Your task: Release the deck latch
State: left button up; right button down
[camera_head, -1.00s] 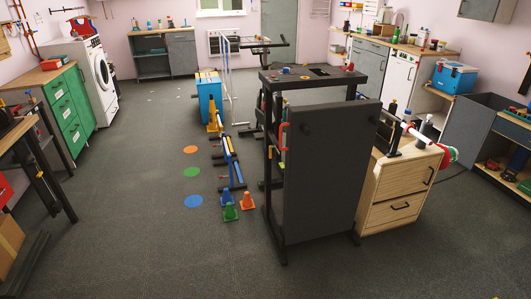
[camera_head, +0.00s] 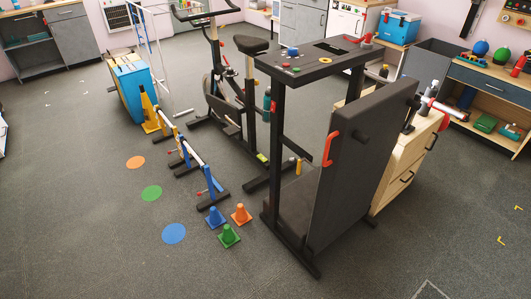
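A treadmill with a black frame (camera_head: 276,150) stands right of centre. Its dark grey deck (camera_head: 362,170) is folded up and stands nearly upright against the frame. A red handle-like part (camera_head: 330,149), which looks like the deck latch, sits at the deck's upper left edge. I cannot tell from here whether it is engaged. The console (camera_head: 312,62) on top carries small coloured parts. Neither of my grippers is in view.
An exercise bike (camera_head: 235,110) stands behind the treadmill. Blue, green and orange cones (camera_head: 229,236) and low hurdles (camera_head: 186,158) stand to its left. A wooden drawer cabinet (camera_head: 405,165) is close on its right. The floor in front is clear.

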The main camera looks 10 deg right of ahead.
aim_at(300, 161)
jog(key=i+j, duration=0.15)
jog(key=j, duration=0.2)
jog(key=i+j+z, duration=0.15)
jog(key=j, duration=0.2)
jog(key=i+j, duration=0.15)
jog(key=j, duration=0.2)
jog(key=i+j+z, duration=0.1)
jog(key=j, duration=0.25)
jog(key=i+j, duration=0.15)
jog(key=j, duration=0.25)
jog(key=i+z, duration=0.05)
